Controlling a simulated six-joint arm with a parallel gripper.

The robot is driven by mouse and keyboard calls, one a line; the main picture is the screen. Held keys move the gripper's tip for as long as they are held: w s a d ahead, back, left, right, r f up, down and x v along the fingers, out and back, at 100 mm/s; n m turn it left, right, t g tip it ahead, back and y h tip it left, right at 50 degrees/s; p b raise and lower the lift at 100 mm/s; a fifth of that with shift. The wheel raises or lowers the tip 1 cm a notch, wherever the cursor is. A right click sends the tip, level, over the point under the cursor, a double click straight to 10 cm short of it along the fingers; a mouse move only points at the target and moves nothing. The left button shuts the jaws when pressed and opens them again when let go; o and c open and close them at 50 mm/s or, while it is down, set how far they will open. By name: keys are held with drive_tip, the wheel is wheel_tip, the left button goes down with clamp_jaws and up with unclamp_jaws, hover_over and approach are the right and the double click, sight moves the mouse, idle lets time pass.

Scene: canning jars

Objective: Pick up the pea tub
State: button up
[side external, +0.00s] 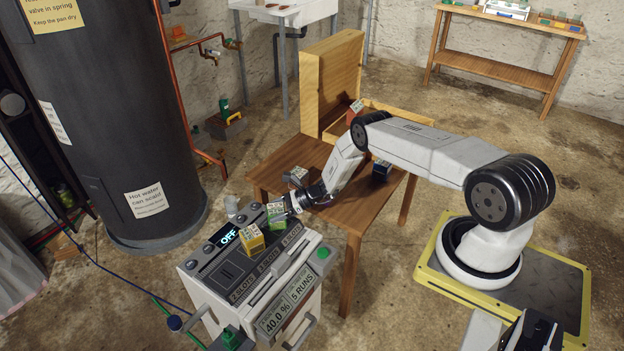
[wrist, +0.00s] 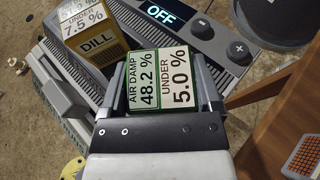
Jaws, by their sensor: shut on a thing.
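A green-edged tub (wrist: 160,82) sits between the fingers of my gripper (wrist: 163,88) in the wrist view, its white label facing up with "AIR DAMP 48.2 %" and "UNDER 5.0 %". Its name side is hidden, so I cannot read whether it says pea. My gripper is shut on it. In the side external view this green tub (side external: 277,211) is at the end of my gripper (side external: 286,205), over the back part of the grey machine (side external: 240,268). I cannot tell whether its bottom touches the machine.
A yellow tub (side external: 251,239) marked "DILL" in the wrist view (wrist: 98,42) stands on the machine close by. The machine's display (side external: 228,237) reads "OFF". The brown table (side external: 335,213) holds other tubs, including a dark blue one (side external: 381,171), and an open wooden box (side external: 390,113).

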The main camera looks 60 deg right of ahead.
sight(276, 209)
drive_tip(key=shift+r, duration=0.2)
drive_tip(key=shift+r, duration=1.2)
drive_tip(key=shift+s+r, duration=0.1)
drive_tip(key=shift+r, duration=0.2)
drive_tip(key=s+a+r, duration=0.2)
drive_tip(key=s+r, duration=0.7)
drive_tip(key=s, duration=0.4)
drive_tip(key=shift+s+a+r, duration=0.25)
drive_tip(key=shift+s+r, duration=0.05)
drive_tip(key=shift+d, duration=0.1)
